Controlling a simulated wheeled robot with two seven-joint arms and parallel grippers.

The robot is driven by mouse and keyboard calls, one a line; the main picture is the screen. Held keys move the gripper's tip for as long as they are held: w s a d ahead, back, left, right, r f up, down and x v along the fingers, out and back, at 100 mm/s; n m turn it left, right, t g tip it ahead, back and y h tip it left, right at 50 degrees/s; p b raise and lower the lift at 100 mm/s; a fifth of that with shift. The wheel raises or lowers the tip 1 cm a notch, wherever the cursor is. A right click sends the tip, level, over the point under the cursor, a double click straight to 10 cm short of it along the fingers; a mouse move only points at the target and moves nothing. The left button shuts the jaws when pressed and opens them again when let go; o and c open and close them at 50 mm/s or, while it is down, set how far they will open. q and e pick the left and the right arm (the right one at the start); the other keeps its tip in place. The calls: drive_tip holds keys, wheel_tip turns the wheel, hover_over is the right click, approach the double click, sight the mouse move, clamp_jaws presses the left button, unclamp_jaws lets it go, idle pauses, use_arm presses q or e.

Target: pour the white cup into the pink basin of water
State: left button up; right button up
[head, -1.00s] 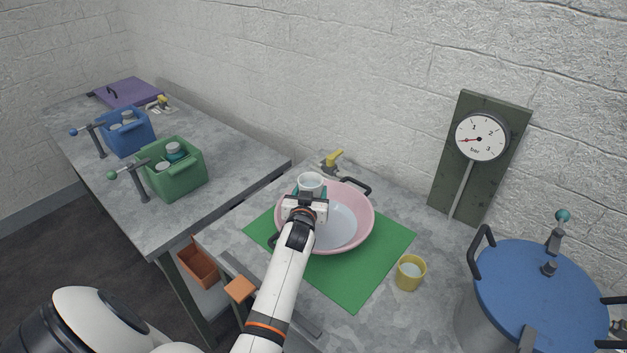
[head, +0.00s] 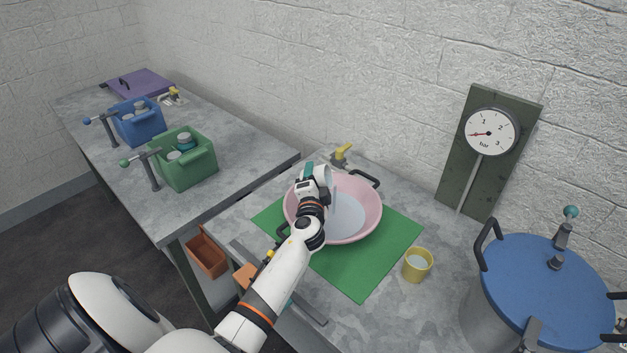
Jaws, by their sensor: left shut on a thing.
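The pink basin (head: 370,222) stands on a green mat, with pale water (head: 346,214) in it and dark handles at its sides. My left gripper (head: 314,176) is over the basin's left back part, shut on the white cup (head: 323,178). The cup is tipped on its side, its mouth turned to the right over the basin. My gripper and wrist hide part of the cup and the basin's left rim. A thin pale stream seems to fall from the cup's mouth toward the water. My right gripper is not in view.
A yellow cup (head: 417,265) with pale contents stands right of the green mat (head: 360,275). A large pot with a blue lid (head: 545,290) is at the right. A yellow-handled tap (head: 342,153) is behind the basin. Green (head: 190,170) and blue (head: 138,122) crates stand on the left table.

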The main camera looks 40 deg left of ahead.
use_arm(q)
drive_tip(key=shift+w+f, duration=0.1)
drive_tip(key=shift+f, duration=0.05)
drive_tip(key=shift+d+m+b, duration=0.2)
drive_tip(key=shift+m+b, duration=0.35)
drive_tip(key=shift+m, duration=0.25)
drive_tip(key=shift+w+d+f+m+b, duration=0.1)
drive_tip(key=shift+d+f+m+b, duration=0.15)
drive_tip(key=shift+m, duration=0.25)
drive_tip(key=shift+w+f+m+b, duration=0.15)
drive_tip(key=shift+m+b, duration=0.15)
drive_tip(key=shift+m, duration=0.2)
drive_tip(key=shift+w+d+r+m+t+y, duration=0.1)
drive_tip(key=shift+d+r+m+t+y, duration=0.2)
drive_tip(key=shift+m, duration=0.7)
drive_tip(key=shift+w+d+r+m+t+y, duration=0.1)
drive_tip(key=shift+d+r+m+t, duration=0.2)
drive_tip(key=shift+m, duration=0.7)
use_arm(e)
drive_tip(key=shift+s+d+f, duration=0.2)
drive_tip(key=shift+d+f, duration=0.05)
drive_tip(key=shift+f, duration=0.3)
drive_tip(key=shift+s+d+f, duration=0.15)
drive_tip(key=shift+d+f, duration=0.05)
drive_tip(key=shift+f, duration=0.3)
use_arm(q)
drive_tip(key=shift+d, duration=0.1)
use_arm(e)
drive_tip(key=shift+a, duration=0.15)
